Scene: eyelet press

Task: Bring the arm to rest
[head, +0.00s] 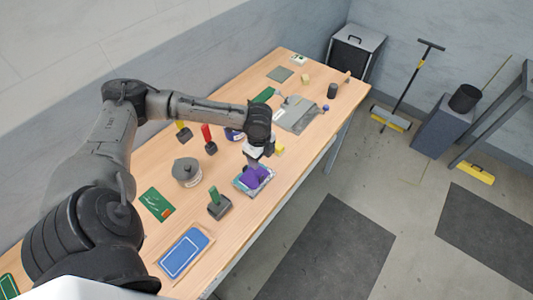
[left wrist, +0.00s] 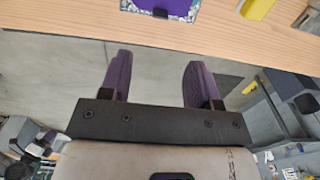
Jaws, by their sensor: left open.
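My left arm reaches in from the left in the head view, over the workbench (head: 225,240). Its gripper (head: 254,161) is above the bench, close to a small tray with a purple item (head: 258,174) on it. In the left wrist view the two purple fingers (left wrist: 155,80) stand wide apart with nothing between them. Bench edge and floor show beyond them. The purple item (left wrist: 178,6) lies past the fingertips at the top edge. My right gripper is not in view.
Near the arm are a grey round pot (head: 186,171), a green-handled stamp (head: 218,204), a red-handled tool (head: 208,138) and a yellow block (head: 280,148). A blue tray (head: 184,252) lies at the near end, a grey plate (head: 297,114) farther back.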

